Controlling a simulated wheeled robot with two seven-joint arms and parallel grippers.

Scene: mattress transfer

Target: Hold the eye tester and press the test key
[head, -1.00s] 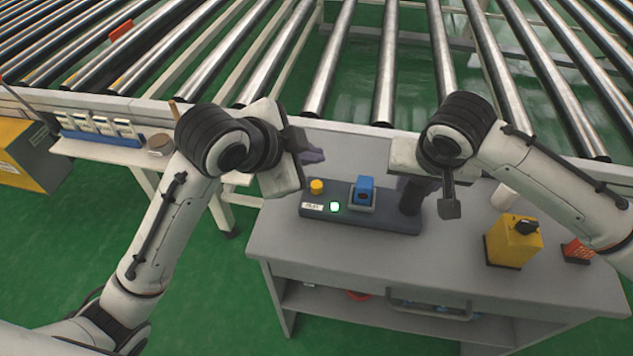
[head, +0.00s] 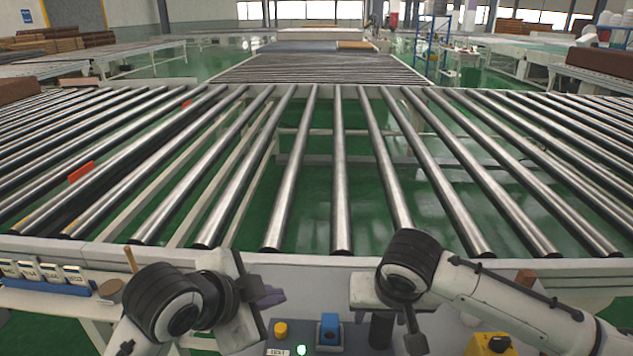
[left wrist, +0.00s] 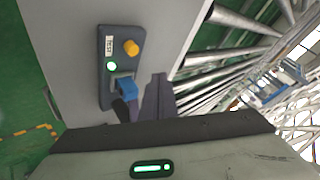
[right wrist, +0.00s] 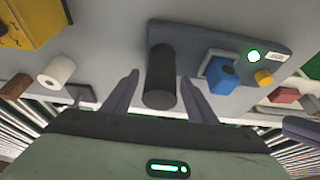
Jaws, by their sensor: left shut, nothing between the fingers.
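The tester is a dark panel (right wrist: 194,34) on the grey bench, partly below the head view's lower edge. It bears a green-lit key (head: 302,350) beside a TEST label (left wrist: 108,45), a yellow knob (head: 281,329), a blue block (head: 330,333) and an upright black post (right wrist: 160,80). My left gripper (head: 270,297) is shut and empty above the panel's left end; its fingers also show near the blue block in the left wrist view (left wrist: 156,98). My right gripper (right wrist: 159,86) is open, one finger each side of the post, with visible gaps.
Behind the bench runs a roller conveyor (head: 340,170). A yellow box with a black knob (head: 489,343) and a white roll (right wrist: 57,71) stand on the bench's right. A side shelf (head: 62,298) at the left bears a blue rack of cards (head: 50,285).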

